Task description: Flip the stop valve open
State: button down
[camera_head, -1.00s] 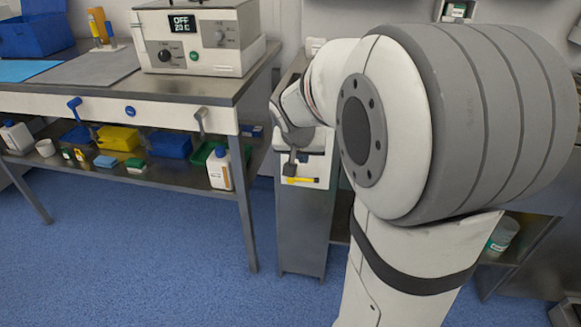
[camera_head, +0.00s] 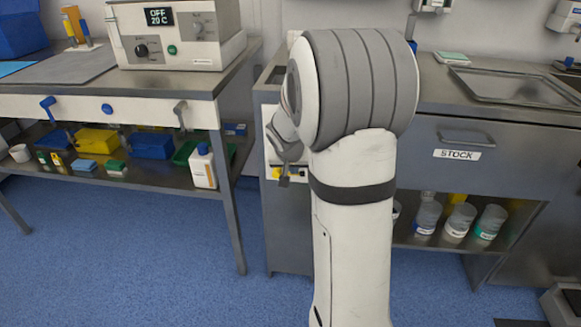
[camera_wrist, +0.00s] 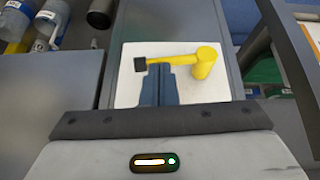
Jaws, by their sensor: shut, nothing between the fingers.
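A yellow lever valve (camera_wrist: 184,61) with a black end sits on a white panel in the wrist view. Its round hub is at the right and its arm runs left, nearly level in that picture. In the head view a bit of the yellow valve (camera_head: 275,172) shows low on the cabinet's front panel, mostly hidden by my gripper (camera_head: 284,180). My gripper (camera_wrist: 160,68) is shut and empty, its fingertips right at the lever's arm near the black end. I cannot tell whether they touch it.
A blue lever (camera_head: 48,104) and a grey lever (camera_head: 180,112) are on the left table's front edge. A white heater unit (camera_head: 180,36) stands on that table. Jars (camera_head: 459,218) stand on the shelf at right, below a drawer marked STOCK (camera_head: 457,154). Blue floor is clear in front.

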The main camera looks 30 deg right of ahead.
jog(key=shift+f, duration=0.1)
jog(key=b, duration=0.1)
jog(key=f+b, duration=0.1)
jog(key=b, duration=0.1)
jog(key=shift+s+d+f, duration=0.1)
jog(key=shift+d+f, duration=0.05)
jog(key=shift+d, duration=0.2)
jog(key=shift+d, duration=0.1)
dwell(0.3)
jog(key=d+p+v, duration=0.1)
jog(key=p+v, duration=0.5)
jog(key=v, duration=0.9)
jog(key=s+a+r+n+g+y+p, duration=0.1)
jog(key=s+a+r+n+p, duration=0.2)
jog(key=s+a+r+p, duration=0.4)
jog(key=s+a+r+n+g+y+p, duration=0.1)
jog(key=s+a+r+n+y+p, duration=0.1)
jog(key=s+a+r+p, duration=0.5)
jog(key=s+r+n+p, duration=0.1)
jog(key=s+r+p, duration=0.5)
jog(key=p, duration=0.3)
jog(key=shift+s+a+r+y, duration=0.15)
jog(key=shift+s+r+y, duration=0.2)
jog(key=shift+r, duration=0.2)
